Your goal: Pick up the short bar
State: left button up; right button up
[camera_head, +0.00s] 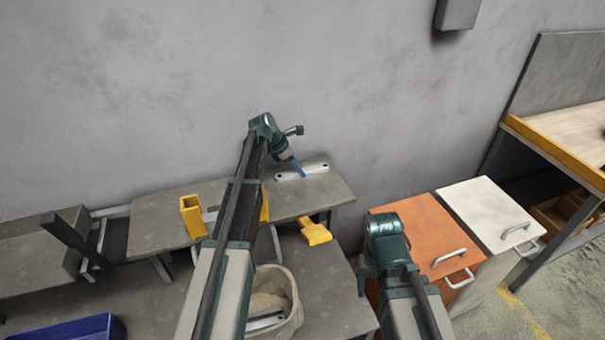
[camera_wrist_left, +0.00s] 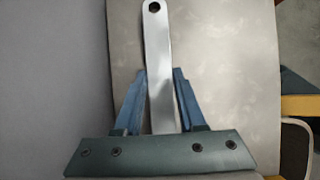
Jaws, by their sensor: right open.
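A pale metal bar (camera_head: 302,171) with a hole near its end lies on the grey raised shelf by the wall; in the left wrist view the bar (camera_wrist_left: 158,70) runs lengthwise between the fingers. My left gripper (camera_head: 299,168) is over the bar, its blue fingers (camera_wrist_left: 159,85) standing on either side with a narrow gap at each. It is open. The bar's near end is hidden behind the gripper body. My right gripper (camera_head: 361,279) is open and points down beside the orange cabinet, with its fingertips barely visible.
A yellow block (camera_head: 193,216) and a yellow piece (camera_head: 315,231) are near the shelf's front. A cloth-lined bin (camera_head: 292,322) holds metal pieces. A blue crate (camera_head: 85,330) is lower left. Orange (camera_head: 420,222) and white (camera_head: 488,212) cabinets stand right. The wall is close behind the shelf.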

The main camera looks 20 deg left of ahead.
pick_arm(q)
grip_shut()
jog(key=shift+r, duration=0.1)
notch_tip(320, 180, up, 10)
jog(key=p, duration=1)
pick_arm(e)
notch_tip(320, 180, up, 10)
